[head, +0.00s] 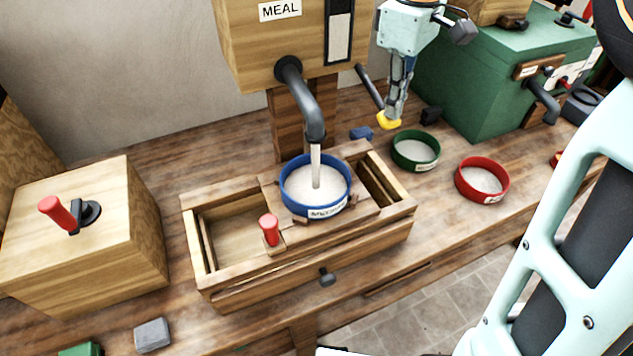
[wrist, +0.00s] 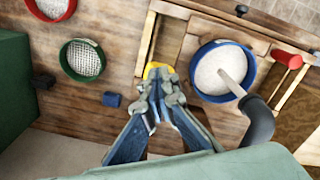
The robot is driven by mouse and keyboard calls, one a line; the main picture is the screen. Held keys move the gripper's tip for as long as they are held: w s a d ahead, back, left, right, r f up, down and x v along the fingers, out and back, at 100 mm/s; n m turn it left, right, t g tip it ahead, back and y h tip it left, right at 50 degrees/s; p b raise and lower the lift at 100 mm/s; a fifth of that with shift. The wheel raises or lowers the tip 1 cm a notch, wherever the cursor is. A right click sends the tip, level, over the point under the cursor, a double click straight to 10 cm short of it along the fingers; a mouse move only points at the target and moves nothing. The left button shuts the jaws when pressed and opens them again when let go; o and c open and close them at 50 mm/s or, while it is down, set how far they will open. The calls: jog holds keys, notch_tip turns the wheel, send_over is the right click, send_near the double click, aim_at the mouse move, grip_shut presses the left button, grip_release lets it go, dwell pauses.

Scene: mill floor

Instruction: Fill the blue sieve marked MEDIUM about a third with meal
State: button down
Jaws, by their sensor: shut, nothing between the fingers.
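The blue sieve (head: 330,209) sits on the wooden carriage of a box-like frame, under the grey spout (head: 315,122) of the meal hopper (head: 262,45). A pale stream of meal (head: 316,165) falls from the spout into it. Pale meal (wrist: 212,75) covers the sieve's floor in the wrist view; its exact depth is hard to judge. The sieve's front label is too blurred to read surely. My gripper (head: 391,118) is shut and empty, its fingertips at the yellow knob (wrist: 157,71) of the hopper's dark lever (head: 370,87). Whether they touch it I cannot tell.
A green sieve (head: 415,134) and a red sieve (head: 482,163) stand right of the frame, their mesh bare. A red handle (head: 269,229) stands on the carriage. A wooden box (head: 120,215) with a red lever is at left, a green machine (head: 480,75) behind right.

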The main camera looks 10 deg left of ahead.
notch_tip(320, 180, up, 9)
jog(key=p, duration=0.8)
